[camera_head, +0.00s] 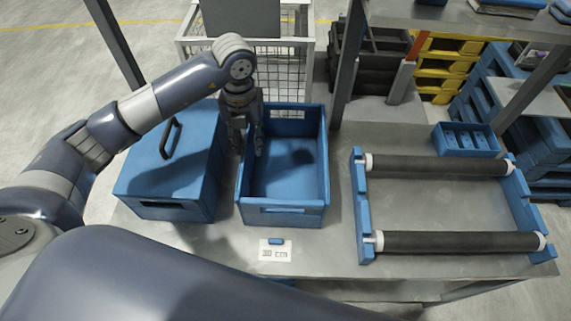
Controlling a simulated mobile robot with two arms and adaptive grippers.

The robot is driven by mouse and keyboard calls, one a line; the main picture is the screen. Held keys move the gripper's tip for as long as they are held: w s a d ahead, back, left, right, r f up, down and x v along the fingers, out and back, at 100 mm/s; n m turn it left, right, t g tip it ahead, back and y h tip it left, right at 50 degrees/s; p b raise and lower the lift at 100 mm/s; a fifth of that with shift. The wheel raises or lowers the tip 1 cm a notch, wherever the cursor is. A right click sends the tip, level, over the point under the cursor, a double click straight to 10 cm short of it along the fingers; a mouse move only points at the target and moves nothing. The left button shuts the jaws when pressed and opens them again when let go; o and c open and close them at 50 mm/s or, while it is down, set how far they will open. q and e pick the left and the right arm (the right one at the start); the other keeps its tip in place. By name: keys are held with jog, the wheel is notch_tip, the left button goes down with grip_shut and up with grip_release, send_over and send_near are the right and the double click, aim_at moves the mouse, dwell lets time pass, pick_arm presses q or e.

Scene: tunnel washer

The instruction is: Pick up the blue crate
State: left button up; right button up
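The open blue crate (284,217) stands upright on the grey table, left of the middle, and is empty apart from shadow. It has a hand slot in its near wall. My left gripper (248,149) points down at the crate's left wall. Its fingers look spread, with one at the outer side and one on the inner side of that wall. I cannot tell whether they touch it. My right gripper is not in view.
A blue box with a lid and black handle (172,138) stands close on the crate's left. A small label (275,253) lies in front. To the right are a blue frame with two dark rollers (460,242) and a small blue tray (466,141). A wire cage (287,75) stands behind.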

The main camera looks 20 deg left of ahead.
aim_at(248, 158)
pick_arm(q)
jog(key=f, duration=0.2)
jog(key=f+p, duration=0.1)
jog(key=f, duration=0.1)
jog(key=f+p, duration=0.1)
jog(key=f, duration=0.1)
jog(key=shift+s+a+f, duration=0.3)
jog(key=shift+f, duration=0.35)
grip_shut()
jog(key=shift+w+r, duration=0.1)
jog(key=shift+w, duration=0.05)
